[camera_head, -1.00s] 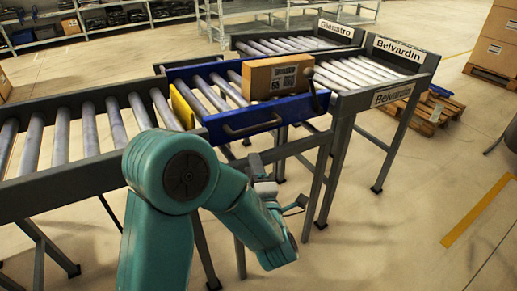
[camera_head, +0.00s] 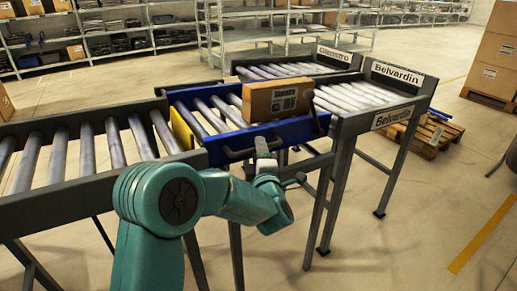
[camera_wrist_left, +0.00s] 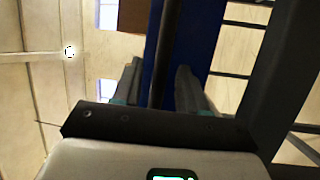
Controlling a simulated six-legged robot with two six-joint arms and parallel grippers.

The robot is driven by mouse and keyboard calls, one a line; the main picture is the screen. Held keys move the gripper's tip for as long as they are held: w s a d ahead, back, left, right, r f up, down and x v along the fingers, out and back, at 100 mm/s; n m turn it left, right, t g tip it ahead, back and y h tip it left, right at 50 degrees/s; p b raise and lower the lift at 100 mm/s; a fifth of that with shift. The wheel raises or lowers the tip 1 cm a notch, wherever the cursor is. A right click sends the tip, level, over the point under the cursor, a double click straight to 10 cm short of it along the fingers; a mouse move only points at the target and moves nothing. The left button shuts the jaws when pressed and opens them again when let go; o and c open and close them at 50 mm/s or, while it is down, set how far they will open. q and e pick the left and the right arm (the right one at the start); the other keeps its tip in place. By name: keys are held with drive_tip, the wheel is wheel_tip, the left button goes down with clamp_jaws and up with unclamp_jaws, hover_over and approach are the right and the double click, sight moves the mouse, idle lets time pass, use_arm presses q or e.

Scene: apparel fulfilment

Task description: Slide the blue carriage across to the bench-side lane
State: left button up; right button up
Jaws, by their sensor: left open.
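The blue carriage (camera_head: 292,131) has rollers and sits between the long roller conveyor and the two labelled lanes in the head view. A brown carton (camera_head: 272,101) stands on it near its right end. A black bar handle (camera_head: 236,154) runs along its near side. My left gripper (camera_head: 264,150) is at the right part of this handle. In the left wrist view the fingers (camera_wrist_left: 160,88) are open, with the dark bar (camera_wrist_left: 167,40) and blue carriage side (camera_wrist_left: 204,45) showing between them. I cannot tell whether they touch the bar. My right gripper is not in view.
The near lane (camera_head: 362,97) is labelled Belvardin, the far lane (camera_head: 283,71) Glenstro. A yellow plate (camera_head: 181,128) stands at the carriage's left end, beside the infeed conveyor (camera_head: 85,150). A pallet (camera_head: 428,138) lies on the right. Floor in front right is clear.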

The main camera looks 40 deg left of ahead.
use_arm(q)
drive_tip(key=shift+w+a+r, duration=0.1)
drive_tip(key=shift+w+a, duration=0.35)
drive_tip(key=shift+a, duration=0.05)
clamp_jaws()
